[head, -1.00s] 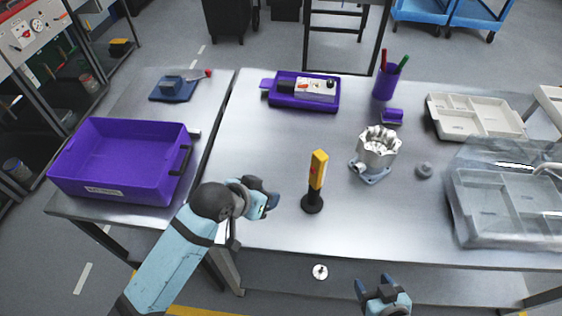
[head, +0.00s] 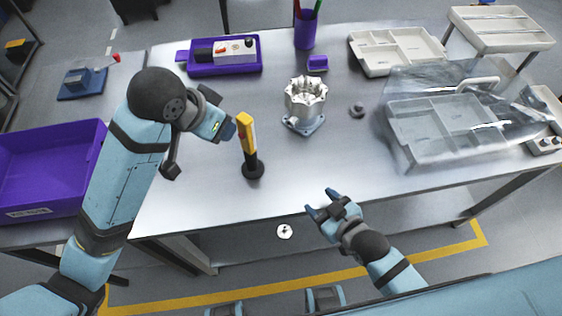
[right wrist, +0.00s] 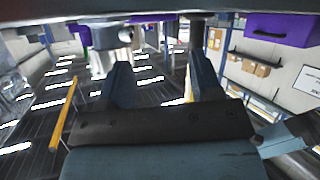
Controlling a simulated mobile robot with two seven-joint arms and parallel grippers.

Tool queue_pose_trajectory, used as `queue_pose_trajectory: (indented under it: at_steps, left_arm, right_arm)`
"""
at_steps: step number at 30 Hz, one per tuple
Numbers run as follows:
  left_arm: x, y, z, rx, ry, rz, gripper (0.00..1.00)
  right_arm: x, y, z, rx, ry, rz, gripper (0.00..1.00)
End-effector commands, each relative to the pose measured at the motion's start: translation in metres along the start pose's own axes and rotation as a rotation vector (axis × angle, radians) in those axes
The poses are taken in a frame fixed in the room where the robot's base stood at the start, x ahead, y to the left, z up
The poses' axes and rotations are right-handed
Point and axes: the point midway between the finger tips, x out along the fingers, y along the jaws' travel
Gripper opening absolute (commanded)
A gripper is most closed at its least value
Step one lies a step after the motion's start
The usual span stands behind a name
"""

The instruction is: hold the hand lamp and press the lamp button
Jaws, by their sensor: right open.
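The hand lamp (head: 249,140), yellow with a dark round base, stands upright on the metal table near its front edge. A small red spot shows on its left side; I cannot tell whether this is the button. My left gripper (head: 229,129) is at the lamp's left, close to its yellow upper part. Its fingers are seen edge-on, so their opening and any contact are unclear. My right gripper (head: 322,203) is open and empty, in front of the table edge, right of and nearer than the lamp. Its two spread fingers also show in the right wrist view (right wrist: 163,85).
A metal housing (head: 305,105) stands behind and right of the lamp. A purple tray (head: 225,68), a purple pen cup (head: 305,32) and grey organizer trays (head: 395,48) lie further back. A purple bin (head: 45,165) is at the left. The table front between lamp and organizers is clear.

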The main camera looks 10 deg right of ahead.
Motion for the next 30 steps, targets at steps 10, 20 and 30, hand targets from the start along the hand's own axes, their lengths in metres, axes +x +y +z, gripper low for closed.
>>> queue_pose_trajectory:
  at_steps: [10, 20, 30]
  left_arm:
    - [0.000, 0.000, 0.000, -0.001, 0.001, 0.000, 0.43]
    - [0.000, 0.000, 0.000, -0.001, 0.001, 0.000, 0.43]
    - [0.000, 0.000, 0.000, -0.001, 0.001, 0.000, 0.43]
  right_arm:
    - [0.045, -0.026, -0.101, 0.064, 0.356, -0.211, 0.59]
    - [0.063, -0.033, -0.123, 0.087, 0.410, -0.245, 0.59]
    - [0.121, -0.047, -0.149, 0.087, 0.408, -0.244, 0.59]
